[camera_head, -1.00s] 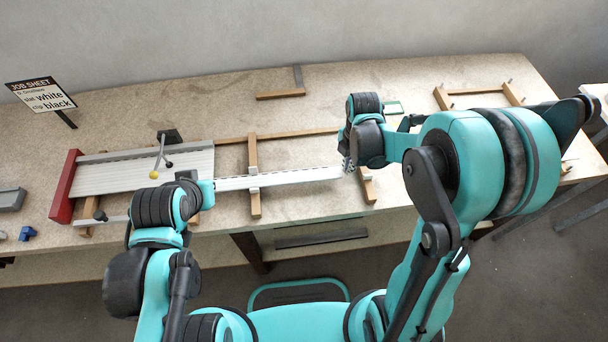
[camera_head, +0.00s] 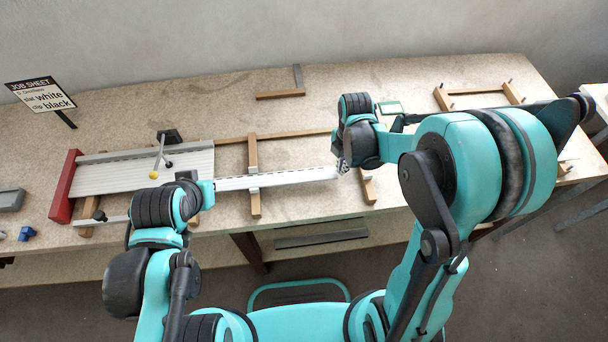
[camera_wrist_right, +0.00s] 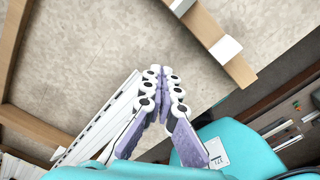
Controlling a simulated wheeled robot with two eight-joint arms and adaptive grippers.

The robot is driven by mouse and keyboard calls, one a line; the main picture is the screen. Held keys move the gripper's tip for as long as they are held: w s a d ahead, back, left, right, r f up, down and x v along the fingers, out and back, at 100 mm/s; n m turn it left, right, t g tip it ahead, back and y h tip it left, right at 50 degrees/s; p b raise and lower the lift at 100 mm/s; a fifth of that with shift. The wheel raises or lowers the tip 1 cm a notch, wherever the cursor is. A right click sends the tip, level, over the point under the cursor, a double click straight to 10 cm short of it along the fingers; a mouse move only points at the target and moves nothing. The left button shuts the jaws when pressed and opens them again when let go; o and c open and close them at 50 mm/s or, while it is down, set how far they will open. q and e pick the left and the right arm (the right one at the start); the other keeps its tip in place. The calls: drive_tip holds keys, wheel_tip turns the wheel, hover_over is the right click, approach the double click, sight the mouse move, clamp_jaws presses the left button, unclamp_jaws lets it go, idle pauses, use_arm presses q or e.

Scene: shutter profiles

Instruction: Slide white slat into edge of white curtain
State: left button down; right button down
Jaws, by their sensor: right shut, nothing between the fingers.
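The white curtain (camera_head: 140,172) lies flat at the left of the bench, against a red end block (camera_head: 64,188). The white slat (camera_head: 285,178) extends to the right from the curtain's lower right edge, across the wooden supports; how far it is engaged is hidden behind my left arm. My right gripper (camera_head: 343,166) is at the slat's right end, shut with nothing between its fingers. In the right wrist view the shut fingers (camera_wrist_right: 164,88) are beside the slat end (camera_wrist_right: 118,100). My left gripper is mostly hidden by its own wrist near the curtain's right edge; its fingers do not show.
Wooden rails (camera_head: 253,155) cross the bench under the slat. A job sheet sign (camera_head: 42,95) stands at the back left. A grey box (camera_head: 10,200) and a blue piece (camera_head: 27,233) lie at the left. A wooden frame (camera_head: 478,92) is at the back right.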

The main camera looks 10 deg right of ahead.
sight(224, 185)
drive_tip(key=shift+s+a+b, duration=0.2)
drive_tip(key=shift+a+b, duration=0.2)
drive_tip(key=shift+a, duration=5.7)
drive_tip(key=shift+s+a+b, duration=0.2)
drive_tip(key=shift+a+b, duration=0.2)
drive_tip(key=shift+a, duration=5.5)
drive_tip(key=shift+s+a, duration=0.15)
drive_tip(key=shift+a, duration=5.95)
drive_tip(key=shift+d+b, duration=0.1)
drive_tip(key=shift+b, duration=0.2)
drive_tip(key=shift+d, duration=0.7)
